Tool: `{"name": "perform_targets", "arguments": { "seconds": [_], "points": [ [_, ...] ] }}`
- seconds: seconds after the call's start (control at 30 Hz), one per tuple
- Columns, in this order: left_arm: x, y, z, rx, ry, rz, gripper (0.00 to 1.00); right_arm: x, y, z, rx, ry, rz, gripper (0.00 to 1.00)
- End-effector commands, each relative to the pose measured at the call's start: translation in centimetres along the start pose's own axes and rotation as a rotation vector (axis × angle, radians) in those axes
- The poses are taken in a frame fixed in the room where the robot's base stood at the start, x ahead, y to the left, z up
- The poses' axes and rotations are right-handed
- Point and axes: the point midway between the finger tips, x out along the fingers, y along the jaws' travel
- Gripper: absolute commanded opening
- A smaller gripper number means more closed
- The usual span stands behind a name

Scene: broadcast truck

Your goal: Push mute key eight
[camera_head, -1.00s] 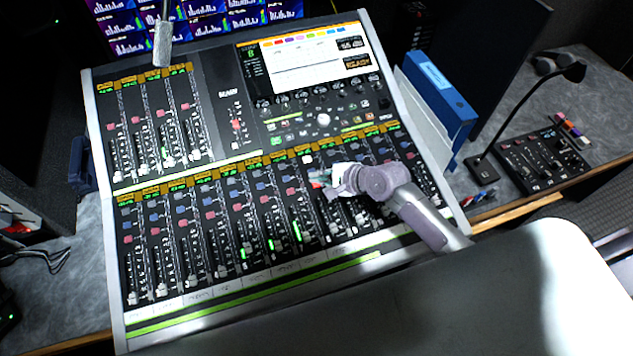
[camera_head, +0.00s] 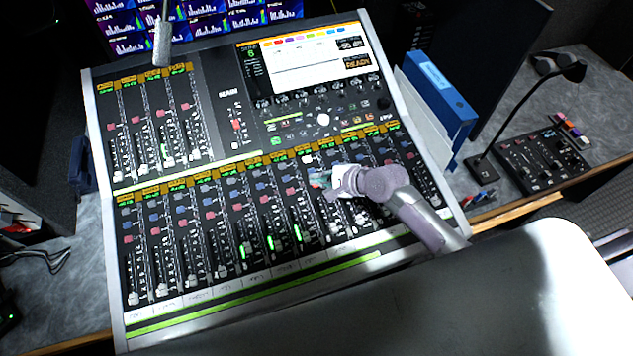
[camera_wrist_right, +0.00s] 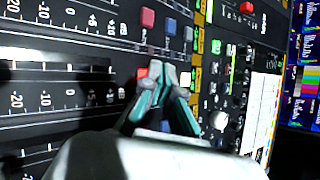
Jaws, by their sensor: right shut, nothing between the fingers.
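The mixing console (camera_head: 217,82) fills the middle of the head view. Its lower bank has a row of red, blue and pale keys above the faders. My right gripper (camera_head: 318,181) is shut and empty, over the right part of that row; it hides the keys beneath it. In the wrist view the teal fingers of my right gripper (camera_wrist_right: 165,74) point at the key rows. A red key (camera_wrist_right: 142,73) is beside the fingertips, and a red key (camera_wrist_right: 147,18) and a blue key (camera_wrist_right: 170,27) are farther up. Whether the fingertips touch a key cannot be told. My left gripper is not in view.
A blue binder (camera_head: 440,95) stands at the right edge. Beyond it are a small control panel (camera_head: 540,158) and a gooseneck microphone (camera_head: 572,72). The console's screen (camera_head: 315,62) is behind the gripper.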

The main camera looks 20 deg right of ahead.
Motion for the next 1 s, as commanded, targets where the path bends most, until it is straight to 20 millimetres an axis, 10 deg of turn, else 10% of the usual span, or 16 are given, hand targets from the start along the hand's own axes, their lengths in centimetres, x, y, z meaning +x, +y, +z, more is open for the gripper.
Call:
{"name": "perform_targets", "arguments": {
  "seconds": [1.0],
  "points": [
    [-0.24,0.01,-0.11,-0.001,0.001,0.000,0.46,0.34,0.21,-0.23,0.001,0.000,0.000,0.00]
  ]
}}
